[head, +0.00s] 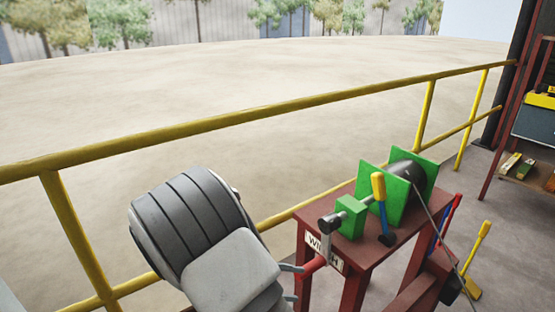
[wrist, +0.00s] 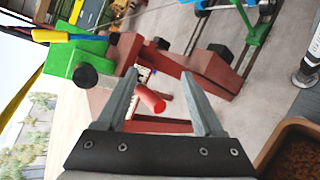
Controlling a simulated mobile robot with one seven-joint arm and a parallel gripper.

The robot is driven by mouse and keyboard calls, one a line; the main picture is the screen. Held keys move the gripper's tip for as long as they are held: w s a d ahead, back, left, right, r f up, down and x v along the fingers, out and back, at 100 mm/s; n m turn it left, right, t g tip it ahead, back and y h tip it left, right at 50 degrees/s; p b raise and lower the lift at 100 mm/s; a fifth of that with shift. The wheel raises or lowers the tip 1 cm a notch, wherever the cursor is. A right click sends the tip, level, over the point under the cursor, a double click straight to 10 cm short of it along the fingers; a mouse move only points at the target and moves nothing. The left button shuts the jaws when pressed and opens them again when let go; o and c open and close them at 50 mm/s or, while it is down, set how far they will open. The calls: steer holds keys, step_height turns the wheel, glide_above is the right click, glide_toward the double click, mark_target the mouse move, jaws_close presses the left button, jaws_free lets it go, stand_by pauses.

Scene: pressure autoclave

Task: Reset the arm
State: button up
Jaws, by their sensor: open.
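My gripper (head: 291,282) is at the end of my grey arm, in the lower middle of the head view, close to the winch. In the wrist view its two fingers (wrist: 163,75) are wide apart and hold nothing. The red crank handle (head: 313,265) of the winch is close to the fingertips. In the wrist view the red handle (wrist: 150,98) appears between the fingers, nearer the left one. I cannot tell how deep it lies between them. The green winch (head: 352,215) sits on a dark red table (head: 345,268) with a white lettered label, partly hidden by the crank.
A yellow railing (head: 250,112) runs behind my arm and the winch. A yellow-handled lever (head: 379,188) stands by the winch. A yellow-handled tool (head: 478,250) leans right of the table. A brown container (wrist: 290,150) is at the wrist view's lower right.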

steer(key=s+d+r+m+t+y, duration=0.1)
steer(key=s+d+r+m+y, duration=0.4)
steer(key=s+r, duration=0.5)
steer(key=s+d+r+m+t+y, duration=0.1)
steer(key=s+d+r+m+y, duration=0.3)
steer(key=s+d+r+y, duration=0.5)
step_height(320, 180, up, 22)
steer(key=w+a+h+p, duration=0.1)
steer(key=a+p, duration=0.1)
steer(key=p, duration=1.8)
steer(key=shift+w+a+r+t, duration=0.2)
steer(key=shift+a+r+t, duration=0.05)
steer(key=shift+a+t, duration=0.1)
steer(key=shift+f, duration=0.1)
steer(key=c, duration=0.3)
steer(key=shift+s, duration=0.1)
